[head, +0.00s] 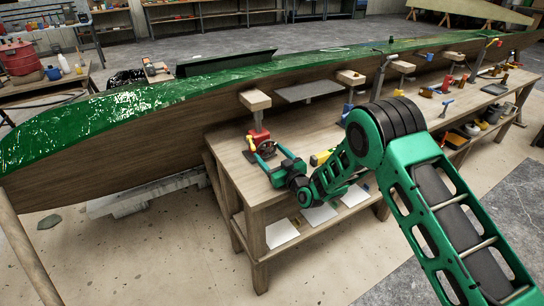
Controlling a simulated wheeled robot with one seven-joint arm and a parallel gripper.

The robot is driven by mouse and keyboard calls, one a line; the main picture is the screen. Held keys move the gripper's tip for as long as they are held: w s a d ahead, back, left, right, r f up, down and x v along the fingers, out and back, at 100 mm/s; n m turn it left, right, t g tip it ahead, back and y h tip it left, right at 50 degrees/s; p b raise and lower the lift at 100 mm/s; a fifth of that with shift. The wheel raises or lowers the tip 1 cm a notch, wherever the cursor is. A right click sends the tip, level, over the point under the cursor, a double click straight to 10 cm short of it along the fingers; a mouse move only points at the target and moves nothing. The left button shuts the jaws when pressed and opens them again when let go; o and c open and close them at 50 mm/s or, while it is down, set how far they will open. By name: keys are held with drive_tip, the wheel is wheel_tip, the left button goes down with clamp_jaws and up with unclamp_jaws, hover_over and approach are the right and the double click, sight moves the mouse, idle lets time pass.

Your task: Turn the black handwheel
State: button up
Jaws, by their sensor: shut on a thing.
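The black handwheel (265,147) is small and round, on the front of a red jack-like stand (257,134) near the left end of the wooden workbench (231,158). The stand sits below a wooden pad (255,100) against the hull's side. My green gripper (267,152) reaches in from the right at bench height. Its fingers lie around the handwheel and are shut on it. The fingers cover part of the wheel's rim, and the exact contact is too small to see.
The long wooden hull with a green top (150,130) runs behind the bench. A grey plate (308,90), a yellow item (320,158) and several clamps and tools lie along the bench to the right. Bare floor (130,265) is clear at the front left.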

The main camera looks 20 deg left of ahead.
drive_tip(key=shift+d, duration=0.1)
idle(0.4)
drive_tip(key=o, duration=0.8)
drive_tip(key=v, duration=0.7)
drive_tip(key=shift+s+d+f, duration=0.1)
drive_tip(key=shift+s+d, duration=0.1)
drive_tip(key=shift+s, duration=0.15)
drive_tip(key=shift+s+d+f, duration=0.15)
drive_tip(key=shift+s+d, duration=0.3)
drive_tip(key=shift+d, duration=0.05)
drive_tip(key=shift+s+d+r, duration=0.2)
drive_tip(key=shift+s+d, duration=0.2)
drive_tip(key=shift+d, duration=0.2)
